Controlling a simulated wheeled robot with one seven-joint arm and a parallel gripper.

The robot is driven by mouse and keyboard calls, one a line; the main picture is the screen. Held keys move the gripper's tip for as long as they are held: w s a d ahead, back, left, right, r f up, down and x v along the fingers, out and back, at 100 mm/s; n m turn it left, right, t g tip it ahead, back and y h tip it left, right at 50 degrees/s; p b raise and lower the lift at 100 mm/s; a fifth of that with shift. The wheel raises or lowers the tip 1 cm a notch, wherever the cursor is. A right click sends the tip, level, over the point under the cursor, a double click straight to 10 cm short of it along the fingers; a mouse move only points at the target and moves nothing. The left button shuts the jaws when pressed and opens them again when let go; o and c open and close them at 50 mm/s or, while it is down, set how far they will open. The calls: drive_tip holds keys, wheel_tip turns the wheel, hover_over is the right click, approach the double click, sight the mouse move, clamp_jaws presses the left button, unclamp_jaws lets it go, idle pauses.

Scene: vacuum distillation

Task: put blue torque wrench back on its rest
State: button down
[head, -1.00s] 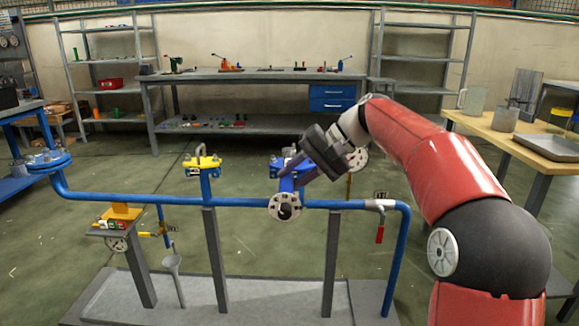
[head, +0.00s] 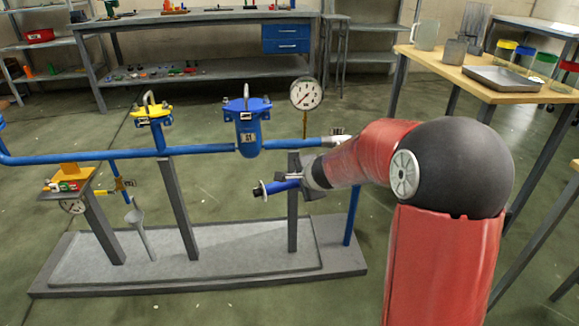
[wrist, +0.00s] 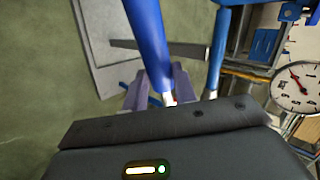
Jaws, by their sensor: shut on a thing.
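My gripper (head: 301,183) is shut on the blue torque wrench (head: 282,186), in front of the right end of the blue pipe. The wrench's blue handle points left, with a dark round end on its far left. In the wrist view, the blue shaft (wrist: 147,38) runs up from between my fingers (wrist: 157,92), with a pale section near the grip. The part inside the grip is hidden. I cannot tell which thing is the wrench's rest.
A blue pipe (head: 85,157) with a blue filter housing (head: 248,135), a yellow-topped fitting (head: 152,113) and a gauge (head: 306,93) stands on grey posts. A small yellow stand (head: 70,170) is at left. A wooden table (head: 430,59) is at right. Floor in front is clear.

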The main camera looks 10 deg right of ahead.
drive_tip(key=f, duration=0.1)
drive_tip(key=w+d+f+m+h, duration=0.1)
drive_tip(key=f+m+h, duration=0.1)
drive_tip(key=shift+w+d+f, duration=0.15)
drive_tip(key=shift+d+f, duration=0.05)
drive_tip(key=shift+d, duration=0.1)
idle(0.3)
idle(0.3)
